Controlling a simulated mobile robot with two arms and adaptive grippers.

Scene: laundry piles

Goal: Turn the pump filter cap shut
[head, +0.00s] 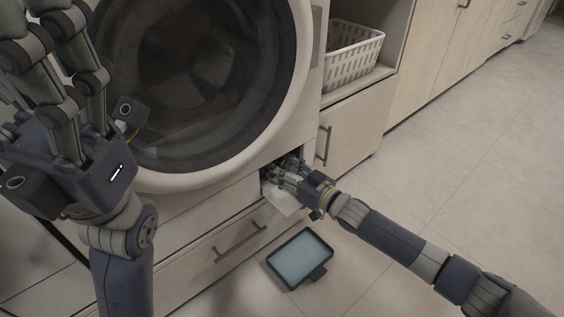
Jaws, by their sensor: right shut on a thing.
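The washing machine (225,178) stands at the centre left. A small hatch opening (266,176) is at its lower right corner, with a pale flap (283,203) hanging down in front. My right gripper (284,172) reaches into this opening from the right, its fingers closed. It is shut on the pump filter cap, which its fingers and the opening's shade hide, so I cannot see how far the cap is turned. My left gripper (62,60) is raised at the upper left, away from the hatch, with its fingertips near or past the top edge.
A dark-rimmed shallow tray (327,243) with pale blue inside lies on the floor below the hatch. A drawer with a handle (240,243) is under the machine. A white laundry basket (352,62) sits in a shelf niche. The floor at right is clear.

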